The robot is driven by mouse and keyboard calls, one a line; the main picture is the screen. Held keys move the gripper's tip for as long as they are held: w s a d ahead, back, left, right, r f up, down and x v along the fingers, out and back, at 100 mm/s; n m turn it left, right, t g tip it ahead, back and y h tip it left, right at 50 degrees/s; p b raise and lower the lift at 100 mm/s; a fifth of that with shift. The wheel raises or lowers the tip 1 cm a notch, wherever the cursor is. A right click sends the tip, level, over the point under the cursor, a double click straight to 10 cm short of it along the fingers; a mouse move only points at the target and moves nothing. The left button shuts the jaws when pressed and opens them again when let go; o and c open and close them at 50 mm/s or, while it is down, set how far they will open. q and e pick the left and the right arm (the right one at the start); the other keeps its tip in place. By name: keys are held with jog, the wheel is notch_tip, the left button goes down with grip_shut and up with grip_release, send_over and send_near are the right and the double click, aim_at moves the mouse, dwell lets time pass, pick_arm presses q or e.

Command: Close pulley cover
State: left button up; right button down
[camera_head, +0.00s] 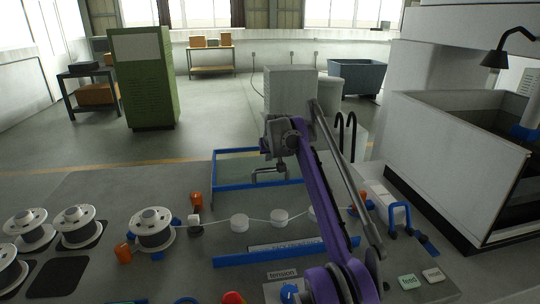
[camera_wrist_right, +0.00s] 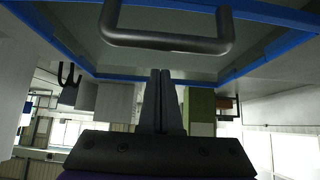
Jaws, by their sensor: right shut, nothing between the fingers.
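The pulley cover is a clear panel in a blue frame (camera_head: 213,172), raised at the back of the grey worktop behind the white pulleys (camera_head: 279,217). Its dark bar handle (camera_head: 268,171) faces my right gripper (camera_head: 281,166), which is shut and empty close to it. In the right wrist view the handle (camera_wrist_right: 165,43) crosses in front of the cover's pane, with the blue frame (camera_wrist_right: 55,40) around it. The shut fingertips (camera_wrist_right: 160,73) sit just short of the handle there; I cannot tell whether they touch. My left gripper is not in view.
White wire spools (camera_head: 152,229) stand on the left of the worktop, with orange posts (camera_head: 197,200) near the pulleys. A blue strip (camera_head: 270,252) runs in front of the pulleys. A blue clamp-like bracket (camera_head: 399,212) and buttons (camera_head: 409,282) lie right. A grey tank (camera_head: 455,165) stands beyond.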

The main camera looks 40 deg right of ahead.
jog(key=shift+s+a+f+b, duration=0.2)
jog(key=shift+s+a+b, duration=0.25)
jog(key=shift+s, duration=0.35)
jog(key=shift+s+a+f+b, duration=0.15)
jog(key=shift+s+a+b, duration=0.25)
jog(key=shift+s, duration=0.35)
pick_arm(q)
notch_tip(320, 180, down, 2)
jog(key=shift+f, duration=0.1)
pick_arm(e)
jog(key=shift+s, duration=0.1)
